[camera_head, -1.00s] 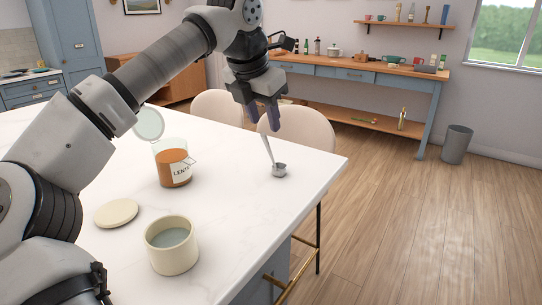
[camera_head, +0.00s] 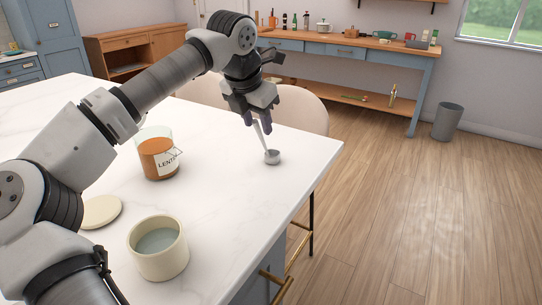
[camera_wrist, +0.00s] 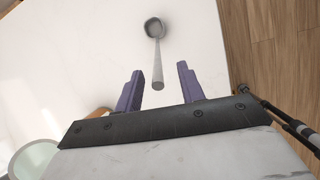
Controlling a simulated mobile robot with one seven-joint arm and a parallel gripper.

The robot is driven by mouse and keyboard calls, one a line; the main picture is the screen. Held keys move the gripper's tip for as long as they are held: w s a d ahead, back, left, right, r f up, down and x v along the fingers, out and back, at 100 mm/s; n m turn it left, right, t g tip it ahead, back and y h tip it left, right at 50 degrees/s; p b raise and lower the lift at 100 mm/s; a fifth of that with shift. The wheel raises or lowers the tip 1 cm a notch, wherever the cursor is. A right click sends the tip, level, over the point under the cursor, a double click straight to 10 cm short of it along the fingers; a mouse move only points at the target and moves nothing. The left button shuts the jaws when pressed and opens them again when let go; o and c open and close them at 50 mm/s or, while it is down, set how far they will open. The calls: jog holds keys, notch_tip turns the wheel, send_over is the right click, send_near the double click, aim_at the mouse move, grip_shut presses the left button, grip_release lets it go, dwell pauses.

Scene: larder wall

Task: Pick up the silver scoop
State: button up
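The silver scoop (camera_head: 272,157) rests near the right edge of the white table, its bowl down and its handle slanting up to the left towards my gripper. In the wrist view the scoop (camera_wrist: 157,58) lies ahead of my gripper (camera_wrist: 158,82), with the handle end pointing between the two purple fingers. My gripper (camera_head: 258,122) is open, with a gap on each side of the handle in the wrist view. In the head view the fingers overlap the handle's upper end, so I cannot tell the exact distance there.
A glass jar of orange lentils (camera_head: 158,158) stands left of the scoop. A cream canister (camera_head: 159,248) and its round lid (camera_head: 101,212) are nearer on the table (camera_head: 225,215). Pale chairs (camera_head: 300,108) stand behind the table edge. The tabletop around the scoop's bowl is clear.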

aim_at(260, 140)
jog(key=p+x, duration=0.1)
jog(key=x, duration=0.4)
jog(key=shift+w+f, duration=0.1)
jog(key=shift+a, duration=0.1)
grip_shut()
